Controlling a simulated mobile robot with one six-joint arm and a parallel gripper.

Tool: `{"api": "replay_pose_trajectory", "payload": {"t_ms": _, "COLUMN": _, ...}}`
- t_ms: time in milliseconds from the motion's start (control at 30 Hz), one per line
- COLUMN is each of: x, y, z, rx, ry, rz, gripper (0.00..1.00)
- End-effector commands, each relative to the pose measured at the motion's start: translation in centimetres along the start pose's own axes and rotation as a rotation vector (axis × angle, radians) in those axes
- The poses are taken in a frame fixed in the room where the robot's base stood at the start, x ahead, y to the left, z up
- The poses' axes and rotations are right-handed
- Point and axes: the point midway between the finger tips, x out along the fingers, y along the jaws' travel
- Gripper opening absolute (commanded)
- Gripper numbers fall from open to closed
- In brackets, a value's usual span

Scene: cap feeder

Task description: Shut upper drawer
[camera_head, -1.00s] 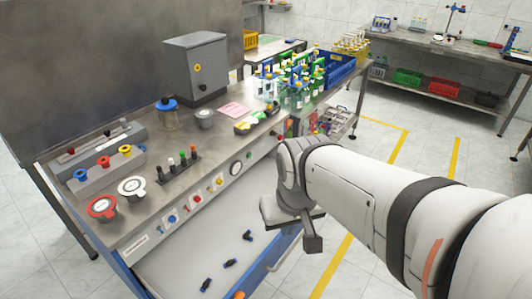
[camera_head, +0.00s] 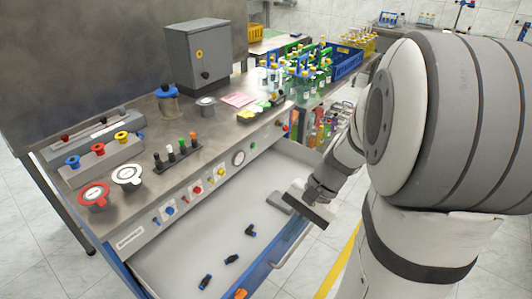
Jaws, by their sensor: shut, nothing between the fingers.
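The upper drawer (camera_head: 205,232) is pulled open below the front panel of the steel bench, and its pale inside shows. Its blue front edge runs along the right side, with a pale handle bar (camera_head: 291,247) on the outside. My gripper (camera_head: 306,207) is at the far right end of the drawer, close to its front edge. Its fingers are shut with nothing held. I cannot tell whether it touches the drawer.
Several small black-and-blue parts (camera_head: 231,259) and an orange one (camera_head: 240,294) lie in the drawer. The bench top (camera_head: 215,135) holds a grey box (camera_head: 198,55), jars and a bottle rack. Tiled floor is open at lower right.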

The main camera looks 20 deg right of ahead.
Motion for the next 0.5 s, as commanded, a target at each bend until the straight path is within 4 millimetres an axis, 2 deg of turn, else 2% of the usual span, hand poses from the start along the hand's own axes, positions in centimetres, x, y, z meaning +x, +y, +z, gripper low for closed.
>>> {"api": "replay_pose_trajectory", "payload": {"t_ms": 33, "x": 1.7, "y": 1.0, "z": -2.4, "rx": 0.118, "ry": -0.066, "rz": -0.078, "gripper": 0.0}}
{"api": "replay_pose_trajectory", "payload": {"t_ms": 200, "x": 3.4, "y": 2.8, "z": -8.6, "rx": 0.453, "ry": -0.259, "rz": -0.38, "gripper": 0.0}}
{"api": "replay_pose_trajectory", "payload": {"t_ms": 367, "x": 4.0, "y": 6.3, "z": -15.6, "rx": 0.727, "ry": -0.411, "rz": -0.707, "gripper": 0.0}}
{"api": "replay_pose_trajectory", "payload": {"t_ms": 500, "x": 4.1, "y": 10.6, "z": -20.9, "rx": 0.903, "ry": -0.503, "rz": -0.98, "gripper": 0.0}}
